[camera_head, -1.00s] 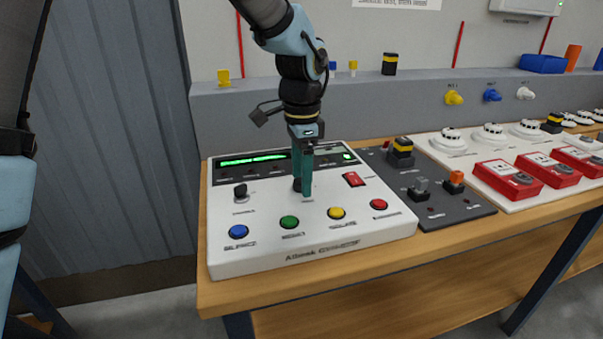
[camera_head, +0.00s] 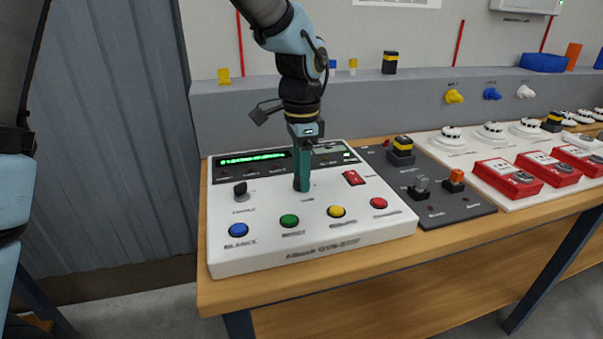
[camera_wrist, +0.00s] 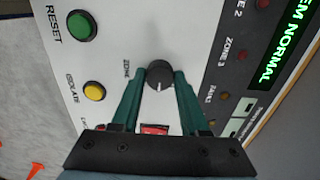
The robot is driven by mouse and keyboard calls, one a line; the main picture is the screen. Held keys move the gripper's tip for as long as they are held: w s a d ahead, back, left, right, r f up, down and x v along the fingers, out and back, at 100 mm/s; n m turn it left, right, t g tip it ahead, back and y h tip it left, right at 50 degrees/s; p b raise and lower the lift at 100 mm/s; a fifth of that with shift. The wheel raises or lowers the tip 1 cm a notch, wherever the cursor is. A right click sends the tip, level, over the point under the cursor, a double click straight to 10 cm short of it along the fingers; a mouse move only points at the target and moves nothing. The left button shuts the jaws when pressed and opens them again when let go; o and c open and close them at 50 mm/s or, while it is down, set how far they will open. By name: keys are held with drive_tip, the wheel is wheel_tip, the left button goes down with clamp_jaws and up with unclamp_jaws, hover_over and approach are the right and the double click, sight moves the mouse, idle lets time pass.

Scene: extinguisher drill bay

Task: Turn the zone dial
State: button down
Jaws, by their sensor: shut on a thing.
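The zone dial (camera_wrist: 159,75) is a round dark knob with a pale pointer mark, on the white control panel (camera_head: 260,210). In the wrist view it sits between the green fingertips of my gripper (camera_wrist: 158,80), beside the printed word ZONE. My gripper (camera_head: 302,186) is shut on the dial and points down at the panel's middle. In the head view the fingers hide the dial. The panel's green-lit display (camera_head: 252,158) reads SYSTEM NORMAL in part in the wrist view.
Around the dial are a black knob (camera_head: 240,190), a red rocker switch (camera_head: 354,178) and blue, green (camera_head: 289,221), yellow (camera_head: 337,211) and red buttons. A dark switch panel (camera_head: 440,205) and red call points (camera_head: 508,178) stand to the right on the wooden bench.

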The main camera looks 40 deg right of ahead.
drive_tip(key=shift+n, duration=0.3)
drive_tip(key=n, duration=0.3)
drive_tip(key=shift+n, duration=2.5)
drive_tip(key=shift+c, duration=2.1)
unclamp_jaws()
wheel_tip(320, 180, up, 11)
drive_tip(key=b, duration=0.1)
